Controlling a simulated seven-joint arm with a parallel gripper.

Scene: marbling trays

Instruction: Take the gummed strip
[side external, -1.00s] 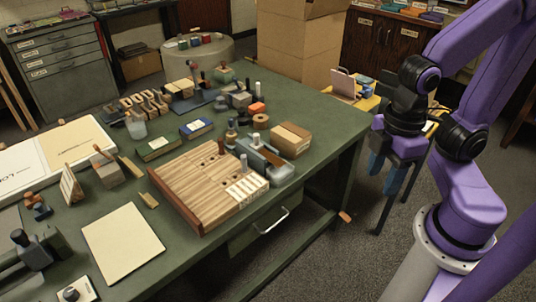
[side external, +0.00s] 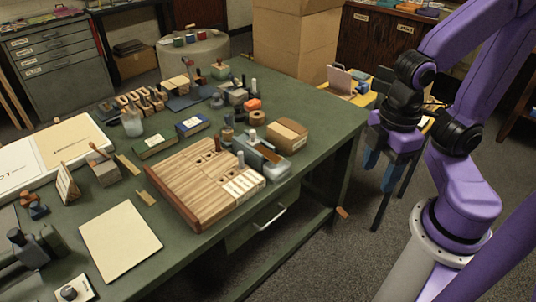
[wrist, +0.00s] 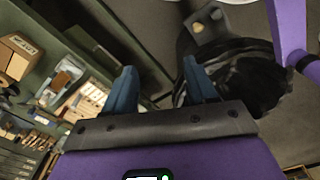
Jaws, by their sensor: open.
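No piece is plainly marked as the gummed strip, and I cannot tell which it is. A brown roll (side external: 257,117) sits among small tools towards the back right of the green table. Two small tan strips, one (side external: 128,164) behind the other (side external: 146,198), lie left of the slatted wooden board. My gripper (side external: 380,176) hangs beyond the table's right edge, fingers down, apart from everything on the table. Its blue fingers are spread and empty, and they also show apart in the wrist view (wrist: 160,72).
The slatted board (side external: 190,190), a grey dispenser-like tool (side external: 270,163) and a brown box (side external: 288,135) stand near the front edge. A cream sheet (side external: 120,240) lies at front left. A yellow stand (side external: 362,98) is behind my gripper.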

